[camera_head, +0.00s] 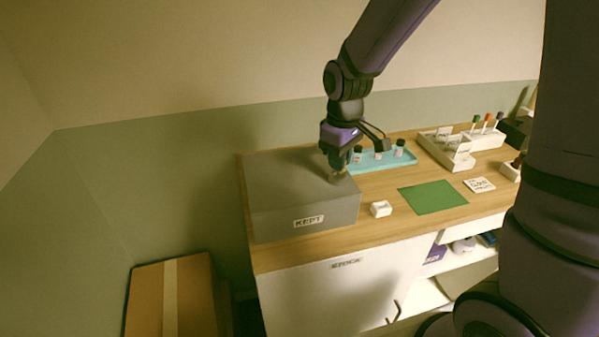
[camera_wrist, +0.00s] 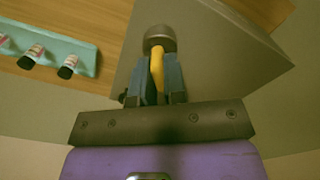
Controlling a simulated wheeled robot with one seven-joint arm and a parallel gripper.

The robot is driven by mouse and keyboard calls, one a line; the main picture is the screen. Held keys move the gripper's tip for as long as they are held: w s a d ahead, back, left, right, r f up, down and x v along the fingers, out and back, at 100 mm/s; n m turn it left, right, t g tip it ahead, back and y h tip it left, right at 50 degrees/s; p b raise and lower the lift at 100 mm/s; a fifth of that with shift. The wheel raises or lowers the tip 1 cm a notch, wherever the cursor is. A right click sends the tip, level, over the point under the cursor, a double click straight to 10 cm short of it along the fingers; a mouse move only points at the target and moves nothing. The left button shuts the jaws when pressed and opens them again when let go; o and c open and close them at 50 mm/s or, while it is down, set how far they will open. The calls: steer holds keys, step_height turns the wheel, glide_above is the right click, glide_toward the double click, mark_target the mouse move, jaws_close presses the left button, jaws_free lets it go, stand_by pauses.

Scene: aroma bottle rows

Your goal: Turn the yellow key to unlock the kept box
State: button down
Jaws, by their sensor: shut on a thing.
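The kept box (camera_head: 290,190) is a grey box with a "KEPT" label (camera_head: 309,221) on its front, at the left end of the wooden counter. Its grey top also shows in the wrist view (camera_wrist: 225,60). My gripper (camera_head: 337,172) points down at the right part of the box top. In the wrist view my gripper (camera_wrist: 157,88) is shut on the yellow key (camera_wrist: 157,65), with a finger on each side of it. The key's far end meets a round grey lock (camera_wrist: 159,37) on the box. The depth of the key in the lock is hidden.
A teal tray (camera_head: 385,167) with several small dark-capped bottles is close behind and right of the box. A small white block (camera_head: 381,209), a green mat (camera_head: 433,197) and a white card (camera_head: 479,185) lie rightward. White racks (camera_head: 446,152) stand at the back right.

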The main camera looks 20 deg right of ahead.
steer(key=m, duration=0.6)
steer(key=shift+m, duration=0.3)
steer(key=c, duration=1.2)
jaws_free()
steer(key=shift+o, duration=0.2)
steer(key=shift+r, duration=3.5)
